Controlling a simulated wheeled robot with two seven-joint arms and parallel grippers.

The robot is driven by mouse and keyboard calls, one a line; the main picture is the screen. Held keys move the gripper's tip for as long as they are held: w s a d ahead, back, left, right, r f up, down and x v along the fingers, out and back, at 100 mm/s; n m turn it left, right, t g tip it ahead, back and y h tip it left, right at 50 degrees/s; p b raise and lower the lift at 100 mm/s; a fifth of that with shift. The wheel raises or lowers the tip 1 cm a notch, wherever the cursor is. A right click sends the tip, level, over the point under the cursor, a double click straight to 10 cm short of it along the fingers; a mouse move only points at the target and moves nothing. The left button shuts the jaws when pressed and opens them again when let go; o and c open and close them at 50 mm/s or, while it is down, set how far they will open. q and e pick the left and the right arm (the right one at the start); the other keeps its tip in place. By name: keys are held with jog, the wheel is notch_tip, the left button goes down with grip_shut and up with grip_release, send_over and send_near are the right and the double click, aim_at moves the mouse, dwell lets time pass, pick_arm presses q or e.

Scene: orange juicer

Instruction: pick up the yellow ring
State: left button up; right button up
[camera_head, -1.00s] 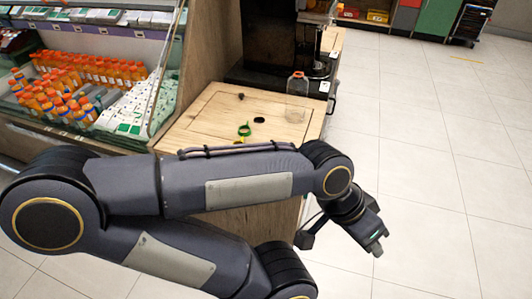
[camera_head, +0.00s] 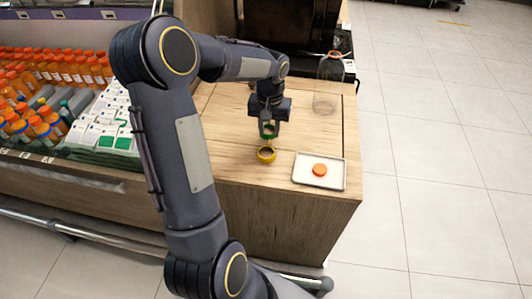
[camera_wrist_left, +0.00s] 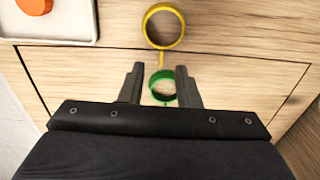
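The yellow ring (camera_head: 266,156) rests on the wooden counter, close to its front edge. It also shows in the left wrist view (camera_wrist_left: 164,44), beyond the fingertips, with a thin yellow strip running toward a green ring (camera_wrist_left: 162,76). My left gripper (camera_head: 268,130) hangs over the counter just behind the yellow ring and points down. In the left wrist view its fingers (camera_wrist_left: 161,80) are apart, with the green ring seen between them. I cannot tell whether the fingers touch the green ring. The yellow ring is outside the fingers. My right gripper is not in view.
A white tray (camera_head: 298,178) holding an orange cap (camera_head: 319,170) lies right of the yellow ring. A clear bottle (camera_head: 326,90) stands at the counter's back right, by a black machine (camera_head: 280,22). Shelves of orange bottles (camera_head: 70,68) are at left.

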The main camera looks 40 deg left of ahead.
aim_at(269, 142)
pick_arm(q)
notch_tip(269, 142, down, 6)
jog(key=shift+a+r, duration=0.15)
grip_shut()
dwell(0.3)
